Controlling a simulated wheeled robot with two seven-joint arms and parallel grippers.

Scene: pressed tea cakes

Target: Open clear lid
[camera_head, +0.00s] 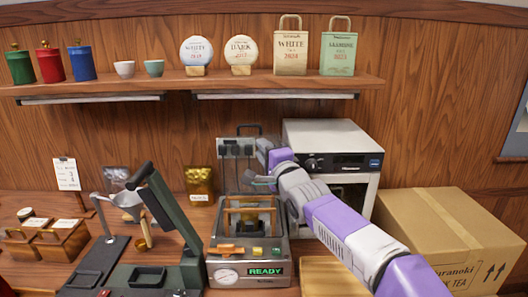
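The press machine (249,267) stands at the centre of the counter, with a gauge, coloured buttons and a green READY display. A wooden frame (250,201) sits in its top. A clear lid is hard to make out; thin upright edges show above and behind the wooden frame, and I cannot tell its exact angle. My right arm reaches in from the lower right. Its gripper (257,181) is above the machine, close to these edges. Whether its fingers touch or hold anything is unclear. My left gripper is out of view.
A dark green lever device (170,212) stands left of the machine. A white oven-like appliance (333,142) is behind my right arm, and a cardboard box (445,235) is at the right. A shelf (190,86) with canisters, cups and bags runs above.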

